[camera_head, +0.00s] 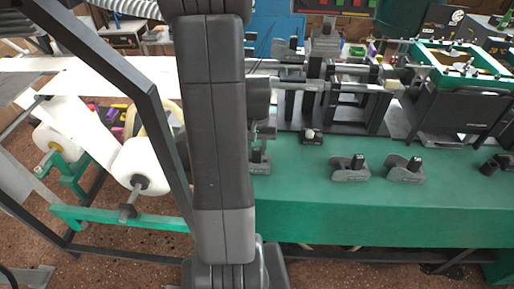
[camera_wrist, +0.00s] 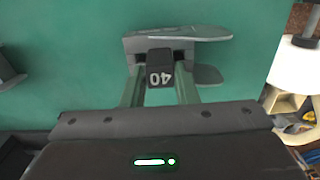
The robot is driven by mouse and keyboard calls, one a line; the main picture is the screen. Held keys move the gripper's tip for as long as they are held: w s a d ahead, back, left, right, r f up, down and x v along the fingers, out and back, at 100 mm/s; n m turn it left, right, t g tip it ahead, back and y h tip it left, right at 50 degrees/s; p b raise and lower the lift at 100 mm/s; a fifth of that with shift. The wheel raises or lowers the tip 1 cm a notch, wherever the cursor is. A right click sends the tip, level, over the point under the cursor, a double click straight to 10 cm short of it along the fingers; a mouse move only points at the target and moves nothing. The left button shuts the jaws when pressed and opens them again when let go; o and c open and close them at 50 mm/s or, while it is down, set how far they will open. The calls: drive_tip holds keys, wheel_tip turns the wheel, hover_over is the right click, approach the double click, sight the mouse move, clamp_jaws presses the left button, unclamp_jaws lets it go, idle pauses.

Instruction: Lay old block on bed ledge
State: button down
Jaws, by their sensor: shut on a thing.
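My gripper (camera_wrist: 160,88) is shut on a grey block with a black knob marked "40" (camera_wrist: 160,70); the number appears upside down in the wrist view. One finger is on each side of the knob, and the grey foot spreads out beyond them. In the head view the block (camera_head: 259,161) is just right of my arm, over the left part of the green bed ledge (camera_head: 330,215). The ledge also fills the background of the wrist view (camera_wrist: 70,60). I cannot tell whether the block touches it. My arm hides part of the gripper in the head view.
Two similar grey blocks stand on the ledge to the right, one here (camera_head: 350,169) and one here (camera_head: 405,170). A small dark block (camera_head: 311,137) sits near the rail machinery (camera_head: 350,100). White paper rolls (camera_head: 143,165) are at the left. The ledge's front strip is clear.

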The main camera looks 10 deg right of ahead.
drive_tip(key=shift+f, duration=0.2)
drive_tip(key=shift+f, duration=0.15)
drive_tip(key=c, duration=1.1)
unclamp_jaws()
wheel_tip(320, 180, up, 12)
drive_tip(key=shift+r, duration=0.25)
